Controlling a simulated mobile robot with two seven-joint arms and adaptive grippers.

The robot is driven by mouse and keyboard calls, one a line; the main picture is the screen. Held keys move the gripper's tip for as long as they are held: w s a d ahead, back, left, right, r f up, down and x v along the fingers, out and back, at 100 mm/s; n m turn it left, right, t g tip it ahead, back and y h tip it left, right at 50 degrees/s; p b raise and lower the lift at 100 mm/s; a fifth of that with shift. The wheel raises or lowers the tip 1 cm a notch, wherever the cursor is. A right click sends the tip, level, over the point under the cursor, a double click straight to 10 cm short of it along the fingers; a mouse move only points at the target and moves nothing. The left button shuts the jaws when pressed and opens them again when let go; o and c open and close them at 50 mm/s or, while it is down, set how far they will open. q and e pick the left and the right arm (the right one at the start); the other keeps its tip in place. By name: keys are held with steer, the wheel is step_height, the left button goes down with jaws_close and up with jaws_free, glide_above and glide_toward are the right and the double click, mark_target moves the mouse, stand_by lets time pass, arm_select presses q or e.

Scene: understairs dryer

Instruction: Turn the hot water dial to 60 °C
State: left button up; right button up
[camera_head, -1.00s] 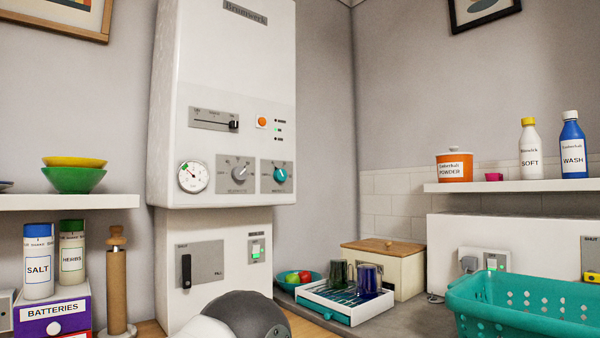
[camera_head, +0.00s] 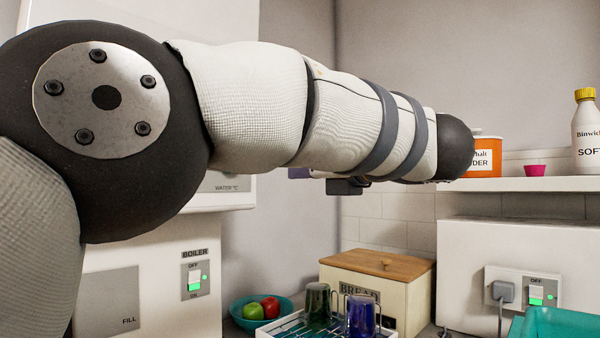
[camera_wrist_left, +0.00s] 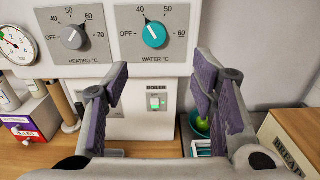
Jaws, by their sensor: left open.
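The teal hot water dial (camera_wrist_left: 155,36) is on the boiler front in the left wrist view, in a grey plate marked OFF, 40, 50, 60 and WATER °C. Its white pointer tilts up and left, near the 40. My left gripper (camera_wrist_left: 160,78) is open and empty, its purple-padded fingers below the dial on either side and apart from it. In the head view my left arm hides the dial; only the WATER °C plate's lower edge (camera_head: 226,188) shows. My right gripper is in neither current view.
The grey heating dial (camera_wrist_left: 73,37) and a round gauge (camera_wrist_left: 14,45) are left of the water dial. A boiler switch (camera_head: 194,280) is below. A bread box (camera_head: 375,290), glasses in a rack and a fruit bowl (camera_head: 248,322) stand lower right.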

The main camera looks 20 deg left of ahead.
arm_select(q)
steer(key=x, duration=1.1)
steer(key=shift+s+a+r, duration=0.25)
steer(key=shift+s+r, duration=0.05)
steer(key=shift+s, duration=0.05)
steer(key=c, duration=1.1)
